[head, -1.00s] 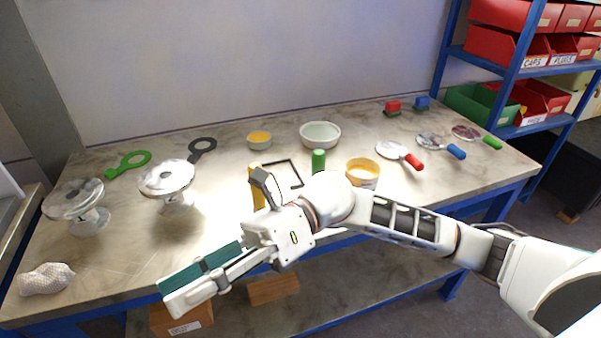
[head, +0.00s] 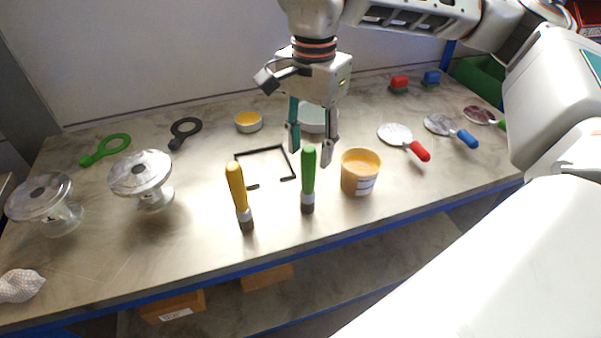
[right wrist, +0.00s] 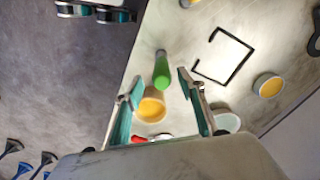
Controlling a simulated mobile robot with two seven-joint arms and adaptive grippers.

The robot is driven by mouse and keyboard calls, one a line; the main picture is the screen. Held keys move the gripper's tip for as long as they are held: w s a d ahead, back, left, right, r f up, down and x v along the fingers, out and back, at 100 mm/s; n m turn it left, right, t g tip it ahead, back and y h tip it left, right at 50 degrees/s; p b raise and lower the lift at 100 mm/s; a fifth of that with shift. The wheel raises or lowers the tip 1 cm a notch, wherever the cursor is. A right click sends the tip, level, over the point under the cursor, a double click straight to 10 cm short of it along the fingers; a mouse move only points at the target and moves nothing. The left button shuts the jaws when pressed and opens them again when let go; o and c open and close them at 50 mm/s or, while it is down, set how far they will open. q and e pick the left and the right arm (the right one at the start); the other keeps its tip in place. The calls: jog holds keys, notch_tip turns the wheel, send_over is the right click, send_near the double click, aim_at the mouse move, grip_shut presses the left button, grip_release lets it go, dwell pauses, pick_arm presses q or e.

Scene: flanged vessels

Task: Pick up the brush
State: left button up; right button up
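Two brushes stand upright, bristles down, on the bench: one with a green handle (head: 308,172) and one with a yellow handle (head: 238,192). The task does not say which one is meant. My right gripper (head: 312,146) points down, open and empty, with its fingertips around the height of the green handle's top in the head view. In the right wrist view the green brush (right wrist: 161,70) shows between and beyond the two spread fingers (right wrist: 160,90). I cannot tell whether a finger touches it. My left gripper is not in view.
A tub of orange-yellow stuff (head: 361,172) stands just right of the green brush. A black open frame (head: 265,151) lies to its left. A white bowl (head: 312,117) is behind, partly hidden by the gripper. Flanged vessels (head: 141,175) stand at left. The bench front is clear.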

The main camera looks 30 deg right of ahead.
aim_at(308, 174)
jog(key=shift+w+d, duration=0.1)
jog(key=shift+d, duration=0.1)
jog(key=shift+f, duration=0.4)
jog(key=f, duration=0.6)
jog(key=shift+a+f, duration=0.2)
jog(key=shift+f, duration=0.2)
grip_shut()
